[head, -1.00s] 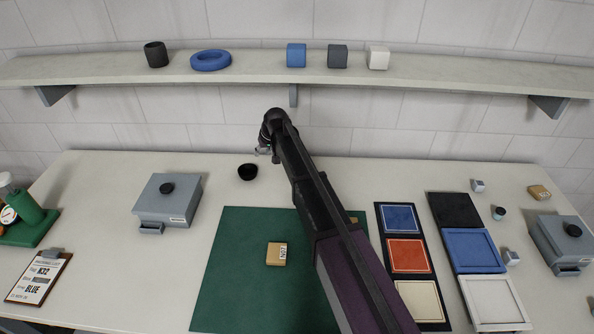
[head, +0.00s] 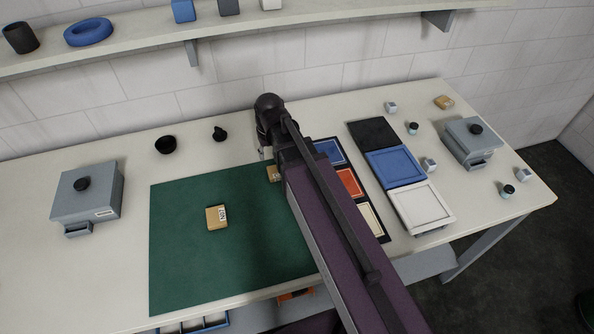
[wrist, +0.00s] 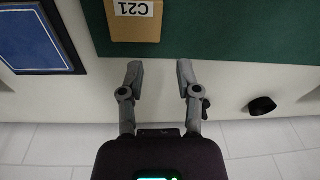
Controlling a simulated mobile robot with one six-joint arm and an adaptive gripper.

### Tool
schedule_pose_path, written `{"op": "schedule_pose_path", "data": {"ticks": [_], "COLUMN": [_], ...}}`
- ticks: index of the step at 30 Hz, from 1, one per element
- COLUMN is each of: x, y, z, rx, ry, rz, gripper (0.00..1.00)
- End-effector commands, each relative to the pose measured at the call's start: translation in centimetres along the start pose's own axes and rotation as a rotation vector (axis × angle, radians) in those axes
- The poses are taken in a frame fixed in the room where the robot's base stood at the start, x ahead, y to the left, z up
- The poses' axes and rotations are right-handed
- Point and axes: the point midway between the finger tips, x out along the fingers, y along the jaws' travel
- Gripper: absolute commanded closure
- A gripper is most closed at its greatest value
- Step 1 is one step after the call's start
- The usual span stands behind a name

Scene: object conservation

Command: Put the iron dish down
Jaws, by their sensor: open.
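A small black bowl (head: 166,145), which looks like the iron dish, stands upright on the pale bench behind the green mat. It also shows at the right of the wrist view (wrist: 262,106). My gripper (head: 262,153) is over the bench near the mat's back edge, to the right of the bowl and apart from it. In the wrist view my gripper (wrist: 159,75) has its fingers spread with nothing between them. A second small black object (head: 219,133) stands between the bowl and my gripper. In the wrist view my right-hand finger partly hides it.
The green mat (head: 180,260) carries a tan block (head: 217,217) and another labelled C21 (wrist: 135,20), partly behind my arm in the head view. Coloured panels (head: 348,183) and trays (head: 395,168) lie right. Grey lidded boxes stand left (head: 88,197) and right (head: 470,142). A shelf (head: 130,50) runs above.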

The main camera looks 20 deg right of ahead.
Motion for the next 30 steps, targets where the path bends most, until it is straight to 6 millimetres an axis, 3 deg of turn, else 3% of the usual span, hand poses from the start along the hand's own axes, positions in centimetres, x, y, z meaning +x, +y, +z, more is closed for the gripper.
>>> {"op": "schedule_pose_path", "data": {"ticks": [1,3,9,30], "x": [-0.3,-0.6,-1.1,-1.1], "y": [1.2,2.5,4.7,5.1], "z": [3.0,5.4,9.5,10.1], "rx": [0.028,0.062,0.12,0.13], "ry": [-0.018,-0.043,-0.086,-0.094], "rz": [0.012,0.028,0.056,0.061], "gripper": [0.57,0.57,0.57,0.57]}}
